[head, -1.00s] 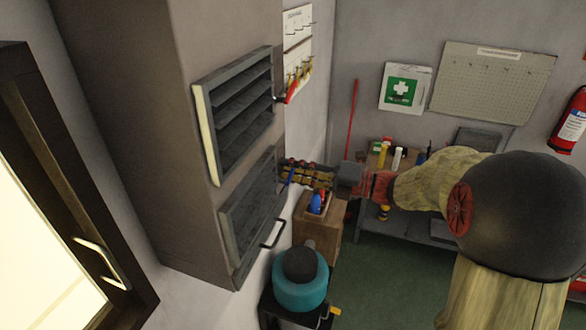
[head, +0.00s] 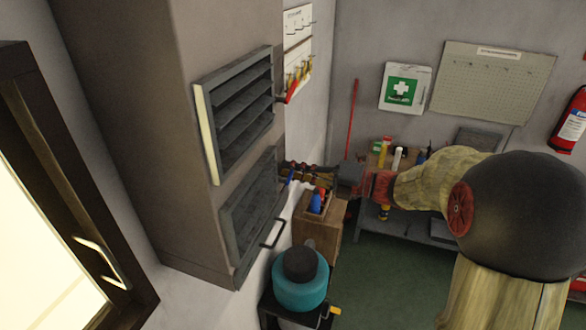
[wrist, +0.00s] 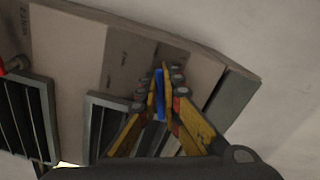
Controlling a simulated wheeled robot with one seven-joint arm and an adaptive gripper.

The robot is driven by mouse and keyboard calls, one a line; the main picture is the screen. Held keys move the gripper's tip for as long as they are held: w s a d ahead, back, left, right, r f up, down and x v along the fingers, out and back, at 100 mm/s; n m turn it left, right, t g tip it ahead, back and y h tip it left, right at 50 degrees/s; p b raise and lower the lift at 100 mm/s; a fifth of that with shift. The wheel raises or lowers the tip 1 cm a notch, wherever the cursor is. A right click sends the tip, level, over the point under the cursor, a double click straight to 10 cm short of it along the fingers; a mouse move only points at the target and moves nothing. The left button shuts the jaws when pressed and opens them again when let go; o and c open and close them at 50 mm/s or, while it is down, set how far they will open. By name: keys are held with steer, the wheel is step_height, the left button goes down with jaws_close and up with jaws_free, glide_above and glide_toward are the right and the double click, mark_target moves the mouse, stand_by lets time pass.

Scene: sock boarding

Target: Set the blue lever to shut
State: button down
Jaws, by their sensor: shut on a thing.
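The blue lever (wrist: 159,95) stands between the two yellow fingers of my gripper (wrist: 161,80) in the wrist view. The fingers are shut on it and run along both its sides. In the head view a bit of the blue lever (head: 290,176) shows at the right edge of the grey cabinet, beside my gripper (head: 298,171). The lever's mount is hidden behind the cabinet edge and the fingers there.
A louvred vent (head: 240,115) and a handled lower panel (head: 250,203) are on the cabinet. A red lever (head: 291,91) sits above. Below are a wooden box (head: 318,232) with bottles and a teal canister (head: 300,283). A shelf stands behind my arm.

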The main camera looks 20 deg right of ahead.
mark_target(289, 176)
steer(key=shift+s+a+r+n, duration=0.1)
steer(key=shift+r+n, duration=0.1)
steer(key=shift+n, duration=0.4)
steer(key=shift+s+a+r+n, duration=0.1)
steer(key=shift+r+n, duration=0.05)
steer(key=shift+n, duration=0.45)
steer(key=n, duration=0.2)
steer(key=b, duration=0.1)
steer(key=shift+s+a+r+n, duration=0.1)
steer(key=shift+s+r+n, duration=0.2)
steer(key=shift+n, duration=0.1)
steer(key=n+b, duration=0.2)
steer(key=n, duration=0.1)
steer(key=s+a+r+n+b, duration=0.1)
steer(key=n, duration=0.1)
steer(key=shift+s, duration=0.1)
steer(key=shift+n, duration=0.3)
steer(key=c, duration=2)
jaws_free()
steer(key=shift+o, duration=0.2)
steer(key=shift+r, duration=0.1)
steer(key=shift+s, duration=0.1)
